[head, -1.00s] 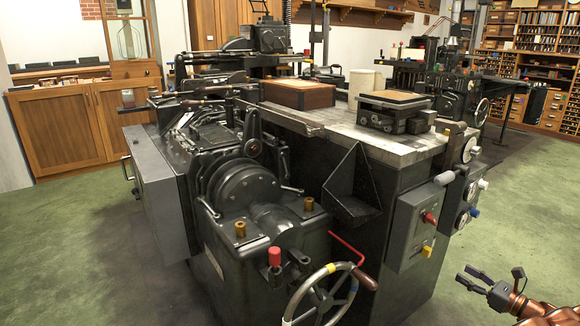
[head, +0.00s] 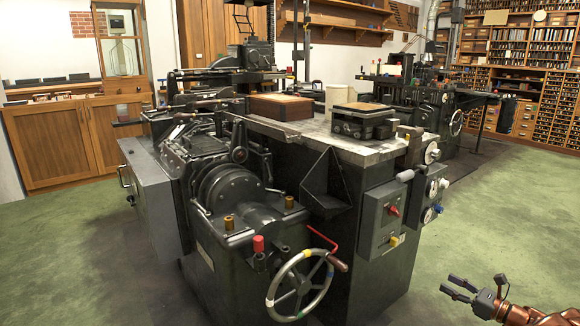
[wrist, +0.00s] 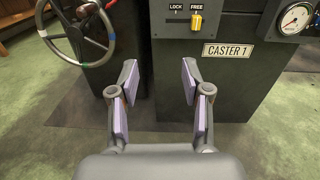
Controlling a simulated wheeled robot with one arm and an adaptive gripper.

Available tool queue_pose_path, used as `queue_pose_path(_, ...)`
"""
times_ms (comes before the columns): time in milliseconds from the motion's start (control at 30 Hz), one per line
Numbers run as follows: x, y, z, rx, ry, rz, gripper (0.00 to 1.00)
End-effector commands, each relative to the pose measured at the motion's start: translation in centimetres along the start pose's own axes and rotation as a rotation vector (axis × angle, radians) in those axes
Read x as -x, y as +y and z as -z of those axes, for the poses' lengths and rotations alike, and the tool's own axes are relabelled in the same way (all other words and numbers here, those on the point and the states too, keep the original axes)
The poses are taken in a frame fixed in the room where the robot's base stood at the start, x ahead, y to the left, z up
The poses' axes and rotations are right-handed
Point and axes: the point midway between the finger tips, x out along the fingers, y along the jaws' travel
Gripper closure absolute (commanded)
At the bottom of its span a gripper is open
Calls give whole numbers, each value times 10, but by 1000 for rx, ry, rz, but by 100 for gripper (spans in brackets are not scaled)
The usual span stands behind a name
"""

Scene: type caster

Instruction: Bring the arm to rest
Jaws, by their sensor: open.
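My gripper (head: 456,289) is at the lower right of the head view, over the green floor and apart from the machine. In the wrist view my gripper (wrist: 162,95) has its two fingers spread wide, with lilac inner pads and nothing between them. Beyond the fingertips are the dark caster's front panel (wrist: 215,85), a "CASTER 1" label (wrist: 229,51) and a yellow knob (wrist: 197,22) by the words LOCK and FREE. Only the end of my copper-coloured arm shows in the head view.
The type caster (head: 235,190) fills the middle of the head view. Its handwheel (head: 300,285) and red lever (head: 322,237) stick out at the front. A grey control box (head: 390,215) juts out on its right side. Green floor (head: 500,220) is clear at the right.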

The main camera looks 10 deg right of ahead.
Motion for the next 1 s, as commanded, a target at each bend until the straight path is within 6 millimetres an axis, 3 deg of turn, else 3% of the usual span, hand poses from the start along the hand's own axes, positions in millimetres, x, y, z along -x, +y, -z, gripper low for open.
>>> queue_pose_path(267, -41, 30, -45, 48, -3, -100, 52)
queue_pose_path(467, -80, 68, -90, 107, 1, -214, 52)
queue_pose_path(700, -137, 154, -170, 237, 17, -438, 52)
queue_pose_path(1000, -171, 280, -254, 442, 53, -737, 52)
